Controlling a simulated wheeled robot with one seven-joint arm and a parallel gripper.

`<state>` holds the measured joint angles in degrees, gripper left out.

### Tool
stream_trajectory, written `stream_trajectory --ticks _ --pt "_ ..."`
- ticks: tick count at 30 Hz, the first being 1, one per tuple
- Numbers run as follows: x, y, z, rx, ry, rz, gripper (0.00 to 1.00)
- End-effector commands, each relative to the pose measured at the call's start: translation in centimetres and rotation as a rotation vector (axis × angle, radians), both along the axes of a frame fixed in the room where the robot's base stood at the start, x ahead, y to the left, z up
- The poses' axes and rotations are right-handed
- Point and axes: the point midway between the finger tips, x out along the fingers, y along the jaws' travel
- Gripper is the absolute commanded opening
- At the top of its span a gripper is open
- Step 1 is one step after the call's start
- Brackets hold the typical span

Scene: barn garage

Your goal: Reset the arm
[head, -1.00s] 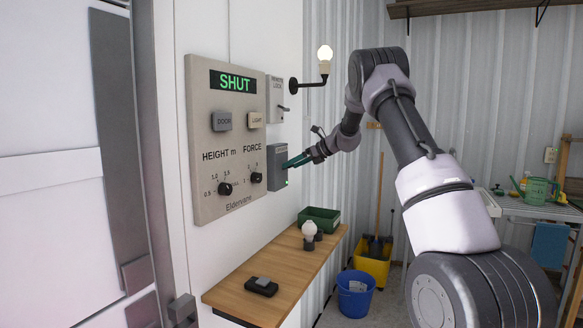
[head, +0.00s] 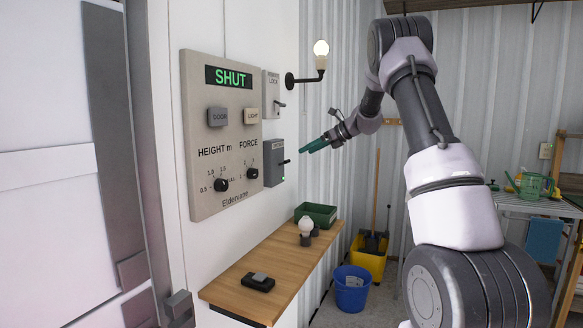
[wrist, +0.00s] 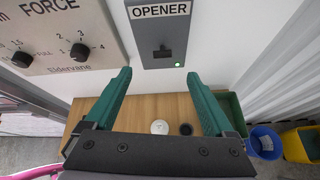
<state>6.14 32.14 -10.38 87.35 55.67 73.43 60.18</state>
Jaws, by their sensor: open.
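My gripper (head: 314,145) is open and empty, with green fingers, in front of and to the right of the grey opener box (head: 274,163) on the wall. A gap shows between the fingertips and the box. In the wrist view the two fingers of my gripper (wrist: 160,76) stand wide apart below the box, labelled OPENER (wrist: 160,30). The box has a dark lever (head: 286,162) and a lit green lamp (wrist: 178,64). The arm is bent, high in front of the corrugated wall.
The control panel (head: 222,135) reads SHUT. A remote lock box (head: 271,95) and a lit bulb (head: 321,47) are above the opener box. Below, a wooden shelf (head: 262,268) carries a green bin (head: 316,215), a white bulb and a black device. Buckets stand on the floor.

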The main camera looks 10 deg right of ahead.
Motion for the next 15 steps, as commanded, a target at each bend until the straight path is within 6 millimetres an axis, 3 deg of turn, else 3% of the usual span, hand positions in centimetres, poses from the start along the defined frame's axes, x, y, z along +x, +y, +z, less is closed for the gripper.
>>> stream_trajectory --ticks 5,9,15 --pt "-5.2 1.5 4.0 -0.157 -0.115 0.117 0.88" --pt "-12.0 2.9 7.1 -0.358 -0.252 0.274 0.88" --pt "-22.0 4.1 9.4 -0.654 -0.452 0.519 0.88"
